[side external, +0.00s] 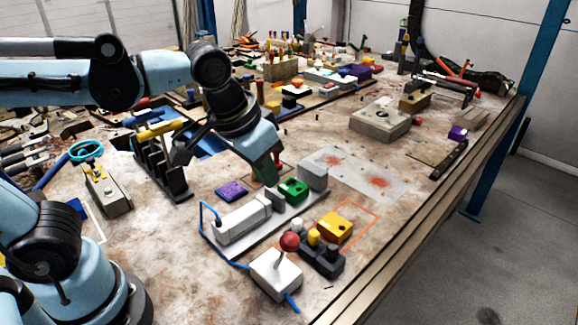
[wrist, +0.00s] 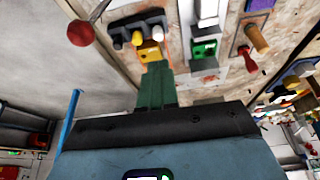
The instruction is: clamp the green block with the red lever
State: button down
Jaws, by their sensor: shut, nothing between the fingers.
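The green block (side external: 293,190) sits on the pale clamp fixture (side external: 243,222), between its cylinder and a grey end block (side external: 313,175). A small gap seems to lie between the cylinder's end and the block. The block also shows in the wrist view (wrist: 204,49). The red ball-topped lever (side external: 290,242) stands up from a white box (side external: 276,275) in front of the fixture; its red ball (wrist: 81,33) is at upper left in the wrist view.
A yellow block (side external: 335,228) and a dark box with knobs (side external: 321,254) stand beside the lever box. A purple pad (side external: 231,190) lies behind the cylinder. A blue hose runs from fixture to lever box. A black rack (side external: 160,165) stands left.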

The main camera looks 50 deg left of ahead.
jog(key=s+d+r+g+y, duration=0.2)
jog(key=s+d+r, duration=0.1)
jog(key=d, duration=0.7)
jog(key=s+d+r+g+y, duration=0.1)
jog(key=s+d+r+y, duration=0.15)
jog(key=d, duration=0.65)
send_near(284, 255)
notch_tip(284, 255, down, 3)
jog(key=d, duration=0.2)
jog(key=shift+w+a+r+m+h, duration=0.15)
jog(key=shift+w+a+m+h, duration=0.25)
jog(key=shift+a, duration=0.1)
jog(key=shift+a, duration=0.1)
